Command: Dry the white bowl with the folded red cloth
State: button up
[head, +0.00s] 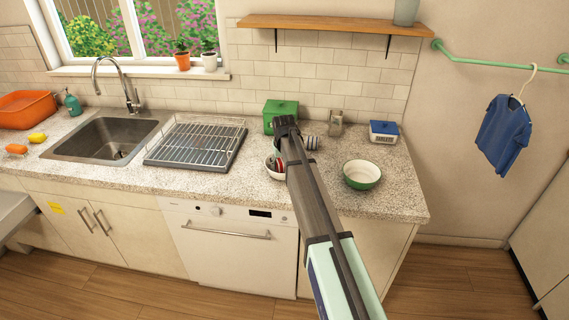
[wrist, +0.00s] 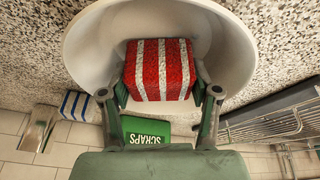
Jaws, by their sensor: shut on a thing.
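The folded red cloth with white stripes (wrist: 160,70) is between the two fingers of my gripper (wrist: 159,93) in the wrist view. My gripper is shut on it. The cloth is inside the white bowl (wrist: 88,50), over its inner surface; whether it presses on the bowl cannot be told. In the head view, my arm covers much of this spot. Part of the white bowl (head: 269,173) and a bit of the red cloth (head: 280,166) show beside the arm on the counter, left of a green and white bowl (head: 362,174).
A green box marked SCRAPS (wrist: 146,131) stands behind the white bowl. A blue-and-white striped item (head: 312,142), a metal item (head: 335,122) and a blue-and-white box (head: 384,132) stand nearby. A dish rack (head: 196,145) and a sink (head: 105,139) are to the left.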

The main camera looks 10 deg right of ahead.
jog(key=shift+w+a, duration=0.1)
jog(key=shift+a, duration=0.15)
jog(key=shift+s+a, duration=0.25)
jog(key=shift+s, duration=0.55)
jog(key=shift+s+d, duration=0.1)
jog(key=shift+d, duration=0.2)
dwell(0.6)
jog(key=shift+s+d, duration=0.1)
jog(key=shift+d, duration=0.2)
jog(key=shift+d, duration=0.2)
jog(key=shift+w, duration=0.2)
jog(key=shift+w+d, duration=0.15)
jog(key=shift+w, duration=0.15)
jog(key=shift+w+d, duration=0.1)
jog(key=shift+w, duration=0.1)
dwell(0.3)
dwell(0.5)
